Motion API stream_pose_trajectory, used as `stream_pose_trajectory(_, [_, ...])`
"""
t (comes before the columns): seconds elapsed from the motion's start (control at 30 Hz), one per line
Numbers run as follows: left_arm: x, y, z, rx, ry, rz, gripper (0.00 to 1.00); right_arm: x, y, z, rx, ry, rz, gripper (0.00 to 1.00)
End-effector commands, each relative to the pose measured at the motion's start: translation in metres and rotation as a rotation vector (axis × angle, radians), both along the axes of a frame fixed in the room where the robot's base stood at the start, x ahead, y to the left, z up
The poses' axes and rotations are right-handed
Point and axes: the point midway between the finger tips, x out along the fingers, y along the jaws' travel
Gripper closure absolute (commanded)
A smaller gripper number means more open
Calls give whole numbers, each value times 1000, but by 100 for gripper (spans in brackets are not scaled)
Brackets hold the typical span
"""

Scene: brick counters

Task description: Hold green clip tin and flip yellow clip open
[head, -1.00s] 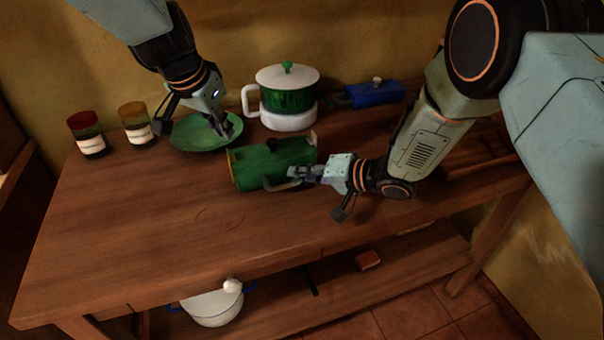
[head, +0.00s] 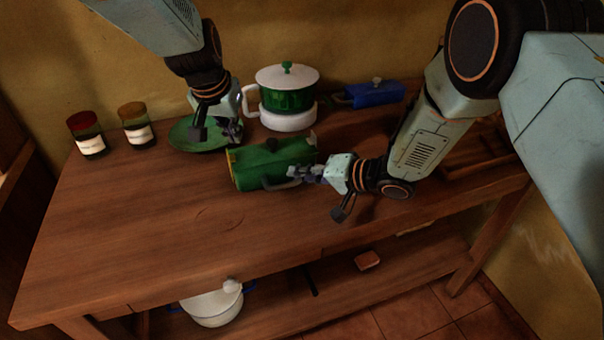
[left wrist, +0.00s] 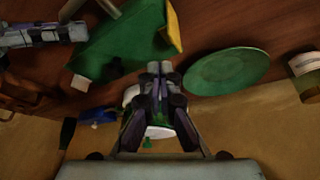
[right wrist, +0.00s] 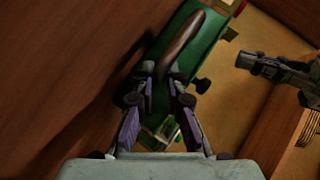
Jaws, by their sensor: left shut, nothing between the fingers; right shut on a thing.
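The green clip tin (head: 262,170) lies on the wooden counter, with a grey handle (head: 282,185) on its front side. The yellow clip (head: 231,168) is at its left end; it also shows in the left wrist view (left wrist: 174,27). My right gripper (head: 300,173) is shut on the tin near the handle's right end. In the right wrist view the fingers (right wrist: 165,75) close around the handle's near end. My left gripper (head: 232,135) is shut and empty, above and behind the tin's left part, over the green plate's right side. It is apart from the clip.
A green plate (head: 187,138) lies behind the tin's left end. A green pot with a white lid (head: 287,77) stands behind the tin, and a blue box (head: 375,94) is to its right. Two jars (head: 86,135) stand at the left. The counter's front left is clear.

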Motion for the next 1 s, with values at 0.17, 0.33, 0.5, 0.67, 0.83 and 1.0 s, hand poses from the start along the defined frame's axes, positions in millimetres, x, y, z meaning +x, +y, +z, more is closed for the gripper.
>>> stream_pose_trajectory(0.17, [-1,0,-20,1,3,-1,100,0,0,1,1,-2,0,100])
stream_pose_trajectory(0.33, [0,0,-29,0,1,0,100,0,0,1,1,-2,0,100])
stream_pose_trajectory(0.5, [0,0,-32,0,1,0,100,0,0,1,1,-2,0,100])
stream_pose_trajectory(0.67, [0,0,-32,1,1,-1,100,0,0,1,1,-2,0,100])
stream_pose_trajectory(0.83, [0,0,-32,0,0,-1,100,0,0,1,1,-2,0,100])
stream_pose_trajectory(1.0, [0,0,-32,0,0,-1,100,0,0,1,1,-2,0,100])
